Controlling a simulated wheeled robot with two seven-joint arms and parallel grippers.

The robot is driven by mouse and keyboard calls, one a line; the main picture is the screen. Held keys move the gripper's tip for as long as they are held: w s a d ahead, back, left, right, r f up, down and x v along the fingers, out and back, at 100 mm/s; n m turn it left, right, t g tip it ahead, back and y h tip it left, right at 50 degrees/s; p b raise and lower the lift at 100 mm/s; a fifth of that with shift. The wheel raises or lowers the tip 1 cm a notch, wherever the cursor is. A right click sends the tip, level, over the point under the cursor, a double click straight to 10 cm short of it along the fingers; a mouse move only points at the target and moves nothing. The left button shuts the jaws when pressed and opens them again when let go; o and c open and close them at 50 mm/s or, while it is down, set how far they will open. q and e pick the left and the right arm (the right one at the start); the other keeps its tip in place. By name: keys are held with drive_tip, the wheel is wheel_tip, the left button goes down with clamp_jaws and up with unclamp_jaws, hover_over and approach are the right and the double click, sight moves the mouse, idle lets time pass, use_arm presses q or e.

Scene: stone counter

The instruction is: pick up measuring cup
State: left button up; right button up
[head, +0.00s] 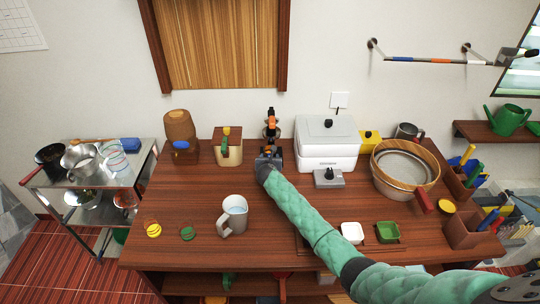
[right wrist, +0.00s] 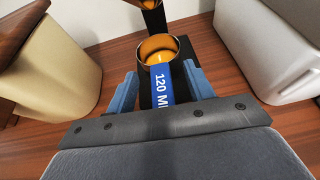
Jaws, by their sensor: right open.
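The measuring cup (right wrist: 158,52) is small and round with an orange inside, and its blue handle (right wrist: 162,84) is marked "120 M…". In the right wrist view its handle points toward me and lies between the two blue fingers of my right gripper (right wrist: 162,92). The fingers are open, with a gap visible on both sides of the handle. My left gripper is not in view.
A beige box (head: 228,148) stands left of the gripper and a white appliance (head: 326,145) right of it, both close. A grey-white jug (head: 233,214) stands nearer the front. A wooden tub (head: 405,168) is farther right.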

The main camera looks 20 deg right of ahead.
drive_tip(key=shift+w+d+f, duration=0.15)
drive_tip(key=shift+w, duration=0.05)
clamp_jaws()
drive_tip(key=shift+r, duration=0.2)
idle(0.4)
